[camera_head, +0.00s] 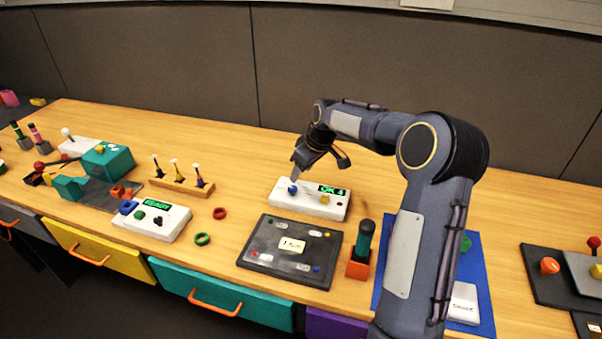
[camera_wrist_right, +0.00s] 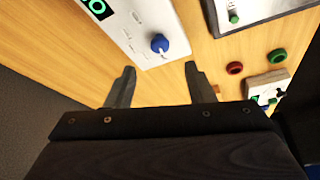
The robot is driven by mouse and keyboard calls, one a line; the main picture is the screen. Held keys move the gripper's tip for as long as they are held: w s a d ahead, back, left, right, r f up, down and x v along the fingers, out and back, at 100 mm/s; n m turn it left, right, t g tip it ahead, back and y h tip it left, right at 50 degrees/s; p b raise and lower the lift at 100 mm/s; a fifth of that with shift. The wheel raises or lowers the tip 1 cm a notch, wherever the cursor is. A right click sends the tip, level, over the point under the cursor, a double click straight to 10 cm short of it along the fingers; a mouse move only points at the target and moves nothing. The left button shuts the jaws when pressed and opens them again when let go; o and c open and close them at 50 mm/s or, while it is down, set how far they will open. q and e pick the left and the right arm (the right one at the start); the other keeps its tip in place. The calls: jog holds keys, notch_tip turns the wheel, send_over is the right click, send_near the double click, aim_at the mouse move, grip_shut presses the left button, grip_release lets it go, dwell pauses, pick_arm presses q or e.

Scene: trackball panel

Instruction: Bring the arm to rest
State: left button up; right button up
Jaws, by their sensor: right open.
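My right arm (camera_head: 421,220) rises from the lower right and bends over the bench towards the back. Its right gripper (camera_head: 318,163) hangs just behind and above a white panel (camera_head: 307,206) with a blue ball and a green lit display reading OK. In the right wrist view the gripper (camera_wrist_right: 160,90) has its two fingers spread with nothing between them. The blue ball (camera_wrist_right: 159,43) on the panel lies beyond the fingertips, apart from them. My left gripper is not in view.
A dark board (camera_head: 252,262) lies in front of the panel, with a green-handled tool in an orange holder (camera_head: 358,268) beside it. A second white box (camera_head: 166,233) with a green display, red and green rings (camera_head: 220,213), and a peg rack (camera_head: 181,186) stand left. Bare wood lies behind the panel.

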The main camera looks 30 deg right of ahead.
dwell(0.4)
jog(key=s+a+r+m, duration=0.1)
jog(key=s+a+r, duration=0.3)
jog(key=s, duration=0.4)
jog(key=s+a+r+m, duration=0.1)
jog(key=s+a+r, duration=0.4)
jog(key=s, duration=0.2)
jog(key=s+a+f+m+y, duration=0.1)
jog(key=s+a, duration=0.3)
jog(key=s, duration=0.5)
jog(key=s+a+f+m+t+y, duration=0.1)
jog(key=s+a+f, duration=0.3)
jog(key=s, duration=0.5)
jog(key=shift+s+a+m, duration=0.4)
jog(key=shift+a+m, duration=0.2)
jog(key=shift+m, duration=0.1)
